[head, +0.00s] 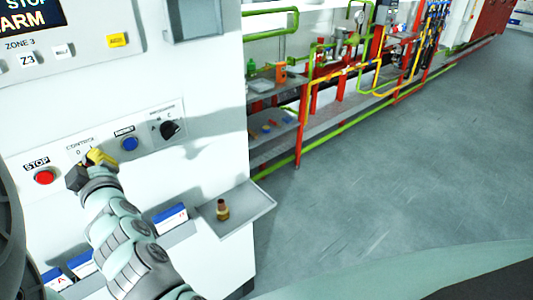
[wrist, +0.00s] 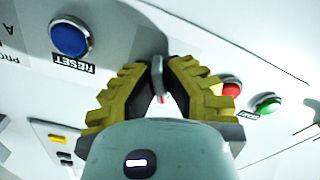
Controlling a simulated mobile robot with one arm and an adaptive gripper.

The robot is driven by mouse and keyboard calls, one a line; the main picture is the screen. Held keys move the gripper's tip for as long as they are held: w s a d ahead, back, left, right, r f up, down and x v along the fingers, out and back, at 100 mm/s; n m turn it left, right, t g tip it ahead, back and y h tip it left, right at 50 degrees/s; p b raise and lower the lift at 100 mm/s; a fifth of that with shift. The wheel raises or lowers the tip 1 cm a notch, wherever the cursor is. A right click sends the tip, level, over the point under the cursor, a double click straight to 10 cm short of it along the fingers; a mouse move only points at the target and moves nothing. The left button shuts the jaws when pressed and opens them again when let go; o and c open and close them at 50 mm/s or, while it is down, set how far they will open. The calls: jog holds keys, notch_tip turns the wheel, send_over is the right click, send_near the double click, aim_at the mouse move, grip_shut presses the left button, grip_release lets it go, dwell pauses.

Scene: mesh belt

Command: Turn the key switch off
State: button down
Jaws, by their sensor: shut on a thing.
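The key switch sits on the white control panel (head: 190,90) under the "CONTROL" label (head: 80,144), where a "0" mark shows. My gripper (head: 97,160) covers most of the switch in the head view. In the wrist view, the yellow ridged fingers of my gripper (wrist: 157,70) close from both sides on the grey key (wrist: 157,82). A small red mark shows just below the key's grey part. The fingers hide the keyhole and most of the key, so I cannot tell its exact angle.
A red STOP button (head: 44,177) is left of my gripper; a blue RESET button (head: 130,143) and black selector knob (head: 170,129) are right. Below, a small shelf (head: 247,207) holds a brown-gold item (head: 222,210). Grey floor (head: 400,190) is open at right.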

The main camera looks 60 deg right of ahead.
jog(key=c, duration=1.1)
grip_release()
jog(key=shift+o, duration=0.2)
jog(key=shift+s, duration=0.1)
jog(key=v, duration=0.7)
jog(key=shift+s, duration=0.2)
jog(key=shift+r, duration=0.1)
